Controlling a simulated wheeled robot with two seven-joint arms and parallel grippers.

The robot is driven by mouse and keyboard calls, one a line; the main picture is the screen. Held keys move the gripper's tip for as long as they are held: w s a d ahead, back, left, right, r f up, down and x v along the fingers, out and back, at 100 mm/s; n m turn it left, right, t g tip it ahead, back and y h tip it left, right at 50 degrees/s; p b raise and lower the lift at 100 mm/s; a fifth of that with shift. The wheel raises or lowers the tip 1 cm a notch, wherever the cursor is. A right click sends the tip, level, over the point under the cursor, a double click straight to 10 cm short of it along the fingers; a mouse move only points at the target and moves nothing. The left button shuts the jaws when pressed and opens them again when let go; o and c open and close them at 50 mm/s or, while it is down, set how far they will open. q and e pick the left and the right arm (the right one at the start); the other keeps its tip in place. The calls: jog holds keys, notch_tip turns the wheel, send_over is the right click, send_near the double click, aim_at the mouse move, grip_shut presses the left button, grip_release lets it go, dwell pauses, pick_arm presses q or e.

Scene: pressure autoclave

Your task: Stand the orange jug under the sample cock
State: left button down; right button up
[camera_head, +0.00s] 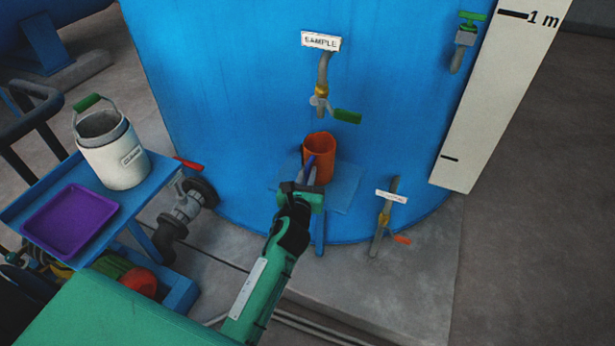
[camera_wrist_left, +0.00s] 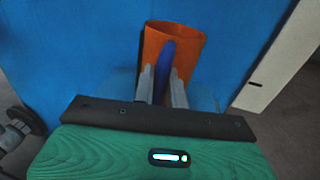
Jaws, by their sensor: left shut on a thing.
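The orange jug (camera_head: 320,146) is upright at the small blue shelf (camera_head: 343,187) on the blue tank's front, below the sample cock (camera_head: 321,100). The cock has a green lever and hangs under the SAMPLE sign. My left gripper (camera_head: 305,178) is shut on the jug's blue handle, on the near side of the jug. In the left wrist view the two fingers (camera_wrist_left: 161,88) flank the blue handle (camera_wrist_left: 164,70), with the orange jug (camera_wrist_left: 185,42) just beyond. Whether the jug's base touches the shelf is hidden by my gripper. My right gripper is not in view.
A blue cart (camera_head: 160,172) at left carries a white bucket (camera_head: 118,160) and a purple tray (camera_head: 70,222). A flanged valve with a red lever (camera_head: 188,207) juts from the tank. Another cock with an orange lever (camera_head: 384,218) stands right of the shelf.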

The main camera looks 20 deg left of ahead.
pick_arm(q)
jog(key=shift+f, duration=0.15)
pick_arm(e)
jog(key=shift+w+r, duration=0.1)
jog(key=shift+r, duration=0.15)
pick_arm(q)
jog(key=c, duration=1.4)
grip_release()
jog(key=shift+c, duration=0.2)
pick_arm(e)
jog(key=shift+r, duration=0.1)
